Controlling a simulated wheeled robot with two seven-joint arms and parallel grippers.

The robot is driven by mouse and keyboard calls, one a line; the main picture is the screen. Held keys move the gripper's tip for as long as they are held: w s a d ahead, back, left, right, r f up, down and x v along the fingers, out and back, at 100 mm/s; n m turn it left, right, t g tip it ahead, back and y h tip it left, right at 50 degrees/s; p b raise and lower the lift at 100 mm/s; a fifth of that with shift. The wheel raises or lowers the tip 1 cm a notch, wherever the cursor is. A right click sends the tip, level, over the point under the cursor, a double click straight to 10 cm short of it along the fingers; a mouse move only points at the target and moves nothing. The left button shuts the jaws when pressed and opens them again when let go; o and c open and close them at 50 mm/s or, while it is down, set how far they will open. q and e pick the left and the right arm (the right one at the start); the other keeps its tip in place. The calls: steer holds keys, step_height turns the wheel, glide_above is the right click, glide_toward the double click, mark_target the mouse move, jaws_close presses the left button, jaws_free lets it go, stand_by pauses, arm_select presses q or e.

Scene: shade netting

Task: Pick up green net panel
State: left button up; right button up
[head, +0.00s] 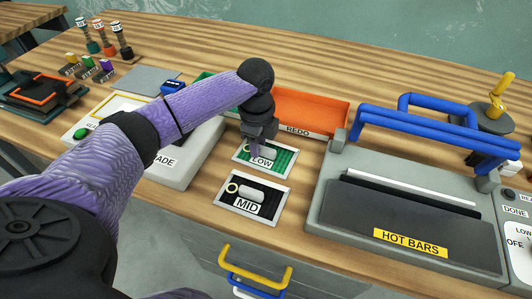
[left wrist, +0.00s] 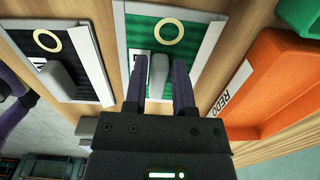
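The green net panel (head: 284,160) lies flat on the wooden bench in a pale frame. It bears a grey grip block, a pale ring and a "LOW" label. My left gripper (head: 262,150) is above it, pointing down. In the left wrist view, the panel (left wrist: 140,32) is ahead of the left gripper (left wrist: 159,68). Its two fingers stand apart on either side of the grey grip block (left wrist: 158,78), with a gap showing, so it looks open. The fingers hide part of the label. I do not see my right gripper.
A dark "MID" panel (head: 262,205) lies just in front of the green one. The orange "REDO" tray (head: 312,108) is behind it. The grey "HOT BARS" press (head: 350,215) with blue handles stands to the right. A pale station (head: 185,175) stands left, partly behind my arm.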

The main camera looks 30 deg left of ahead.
arm_select(q)
jaws_close()
